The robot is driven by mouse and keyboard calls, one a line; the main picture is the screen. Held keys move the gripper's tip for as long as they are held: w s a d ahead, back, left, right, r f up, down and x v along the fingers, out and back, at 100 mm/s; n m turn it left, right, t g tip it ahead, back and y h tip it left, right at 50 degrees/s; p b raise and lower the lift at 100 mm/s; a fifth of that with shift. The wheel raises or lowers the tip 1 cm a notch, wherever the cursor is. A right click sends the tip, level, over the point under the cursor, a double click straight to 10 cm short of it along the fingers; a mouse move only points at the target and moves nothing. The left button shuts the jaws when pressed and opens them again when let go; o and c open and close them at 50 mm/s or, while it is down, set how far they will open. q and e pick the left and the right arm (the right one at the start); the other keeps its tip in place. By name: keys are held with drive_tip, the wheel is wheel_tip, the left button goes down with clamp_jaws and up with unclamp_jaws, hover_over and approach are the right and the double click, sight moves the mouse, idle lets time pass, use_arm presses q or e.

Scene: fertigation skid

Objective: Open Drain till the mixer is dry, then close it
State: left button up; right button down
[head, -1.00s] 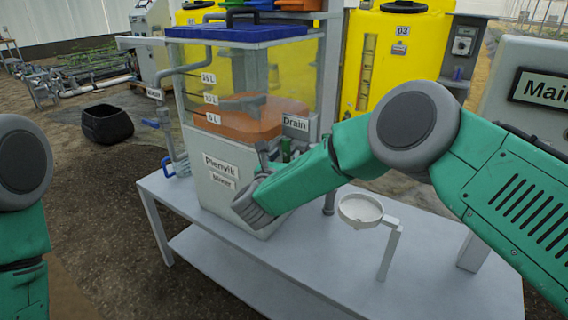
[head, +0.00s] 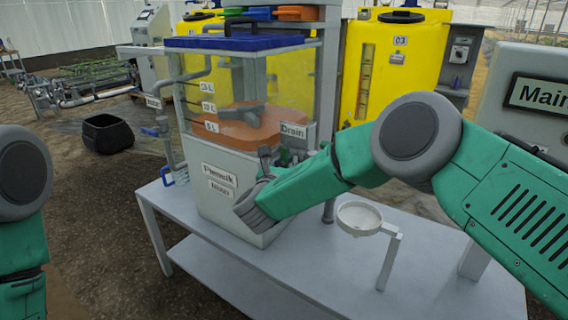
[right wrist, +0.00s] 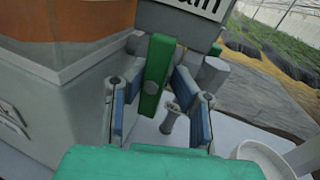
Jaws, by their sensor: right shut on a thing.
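The Plenvik mixer (head: 222,208) stands on the grey bench, its clear upper tank holding orange liquid (head: 250,133) around the 5 L mark. A grey stirrer (head: 240,114) shows in the tank. The Drain sign (head: 293,131) is on its right side. In the right wrist view a green drain lever (right wrist: 157,75) stands nearly upright beside the mixer. My right gripper (right wrist: 160,108) has its blue-padded fingers on either side of this lever and is shut on it. In the head view my forearm partly hides this gripper (head: 287,156). My left gripper is out of view.
A white round cup on a stand (head: 359,217) is on the bench (head: 330,262), right of the mixer. A blue-handled valve (head: 160,130) is on the mixer's left pipe. Yellow tank 03 (head: 400,75) stands behind, and a Main panel (head: 535,95) at right.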

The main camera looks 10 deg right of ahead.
drive_tip(key=n+p, duration=0.1)
drive_tip(key=n, duration=0.1)
drive_tip(key=n+g+p, duration=0.1)
drive_tip(key=shift+a+r+p, duration=0.3)
drive_tip(key=shift+a+r, duration=0.05)
drive_tip(key=n+p, duration=0.1)
drive_tip(key=n, duration=0.1)
drive_tip(key=shift+f+n+g, duration=0.1)
drive_tip(key=shift+n+g, duration=0.2)
drive_tip(key=shift+a+n+g+p, duration=0.1)
drive_tip(key=shift+n+g+p, duration=0.45)
drive_tip(key=shift+n, duration=0.55)
drive_tip(key=n, duration=0.1)
drive_tip(key=n+g, duration=0.1)
drive_tip(key=n, duration=0.1)
drive_tip(key=shift+f+h, duration=0.25)
drive_tip(key=shift+h, duration=0.05)
drive_tip(key=shift+s+a+f+n+g+h, duration=0.15)
drive_tip(key=shift+n+g, duration=0.15)
drive_tip(key=shift+n, duration=0.3)
drive_tip(key=shift+d+f+n+g+h, duration=0.15)
drive_tip(key=shift+n+g, duration=0.1)
drive_tip(key=shift+n, duration=0.35)
drive_tip(key=shift+a, duration=0.1)
drive_tip(key=c, duration=1.4)
unclamp_jaws()
drive_tip(key=shift+f, duration=0.1)
drive_tip(key=shift+o, duration=0.2)
drive_tip(key=shift+w, duration=0.2)
drive_tip(key=shift+r, duration=0.3)
